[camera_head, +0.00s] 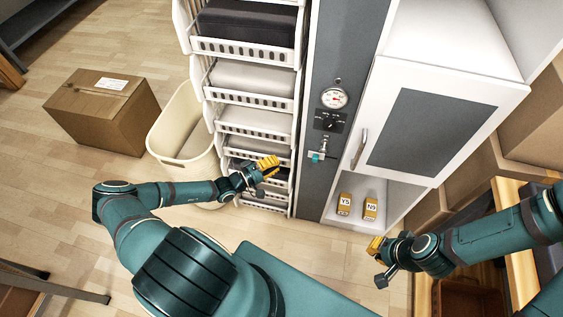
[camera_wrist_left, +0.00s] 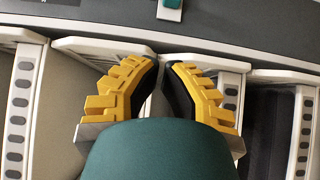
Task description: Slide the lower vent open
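No part is plainly marked as a vent. The tall grey panel (camera_head: 325,75) bears a small metal fitting with a teal tab (camera_head: 317,157) below a dial. The teal tab also shows at the top edge of the left wrist view (camera_wrist_left: 172,4). My left gripper (camera_head: 270,164) is in front of the drawer stack, left of the tab and apart from it. In the left wrist view its yellow fingers (camera_wrist_left: 161,72) come close together at the tips, with nothing held. My right gripper (camera_head: 376,246) is low at the right, below the cabinet; its finger gap is hidden.
A white drawer stack (camera_head: 248,101) stands left of the panel. A round gauge (camera_head: 334,97) and black dial (camera_head: 329,121) sit above the tab. A white cabinet (camera_head: 440,65) is to the right, with yellow blocks (camera_head: 345,204) in its lower niche. A cream bin (camera_head: 168,125) and cardboard box (camera_head: 103,108) stand left.

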